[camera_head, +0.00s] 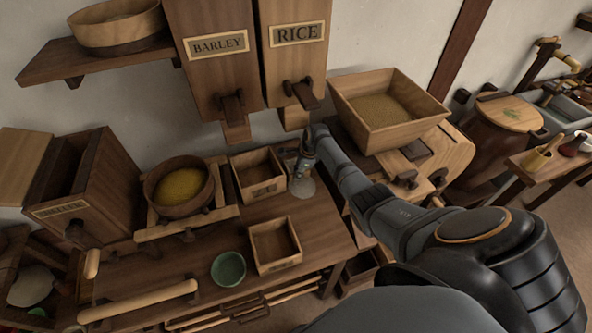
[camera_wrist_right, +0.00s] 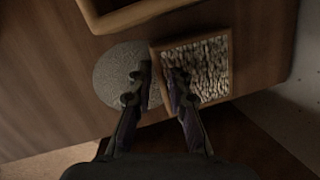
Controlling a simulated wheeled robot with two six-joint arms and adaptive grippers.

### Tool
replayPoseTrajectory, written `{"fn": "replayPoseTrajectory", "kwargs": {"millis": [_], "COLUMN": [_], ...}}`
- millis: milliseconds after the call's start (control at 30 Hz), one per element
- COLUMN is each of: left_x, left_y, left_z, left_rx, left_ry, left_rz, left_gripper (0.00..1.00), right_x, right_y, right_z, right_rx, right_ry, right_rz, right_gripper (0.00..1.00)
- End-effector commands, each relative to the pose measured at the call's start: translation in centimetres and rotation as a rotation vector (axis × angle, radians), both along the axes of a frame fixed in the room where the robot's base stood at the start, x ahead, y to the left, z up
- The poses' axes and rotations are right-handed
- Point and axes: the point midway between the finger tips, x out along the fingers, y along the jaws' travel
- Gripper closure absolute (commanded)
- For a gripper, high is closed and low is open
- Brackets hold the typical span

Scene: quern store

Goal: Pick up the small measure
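In the right wrist view, a small square wooden-rimmed piece (camera_wrist_right: 205,66) with a rough, pale and dark patterned face lies under my right gripper (camera_wrist_right: 158,90). I cannot tell for sure whether this is the small measure. It lies against a round grey disc (camera_wrist_right: 112,80). My right gripper is open; one finger is over the disc, the other over the near left part of the square piece. Neither finger visibly grips anything. In the head view my right gripper (camera_head: 303,166) points down beside the disc (camera_head: 302,189), and it hides much of the square piece. My left gripper is not in view.
An open wooden box (camera_head: 254,189) stands just left of the disc, and another (camera_head: 275,262) nearer. A green bowl (camera_head: 229,269) and a round sieve (camera_head: 160,205) are further left. Barley (camera_head: 212,75) and rice (camera_head: 292,65) bins hang above. A hopper (camera_head: 415,128) is at right.

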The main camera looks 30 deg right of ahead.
Motion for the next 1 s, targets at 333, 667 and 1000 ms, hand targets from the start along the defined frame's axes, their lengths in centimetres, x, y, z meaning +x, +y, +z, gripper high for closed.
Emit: {"fn": "replayPoseTrajectory", "kwargs": {"millis": [333,667,1000], "left_x": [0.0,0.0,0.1], "left_y": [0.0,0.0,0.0], "left_z": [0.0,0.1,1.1], "left_rx": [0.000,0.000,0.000], "left_ry": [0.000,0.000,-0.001], "left_rz": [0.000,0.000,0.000], "left_gripper": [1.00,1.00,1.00], "right_x": [0.0,0.1,-3.1], "right_y": [0.0,-0.1,0.6], "right_z": [0.0,0.9,3.6], "right_rx": [0.000,-0.001,-0.002], "right_ry": [0.000,-0.002,0.003], "right_rz": [0.000,0.000,0.002], "right_gripper": [1.00,1.00,1.00]}}
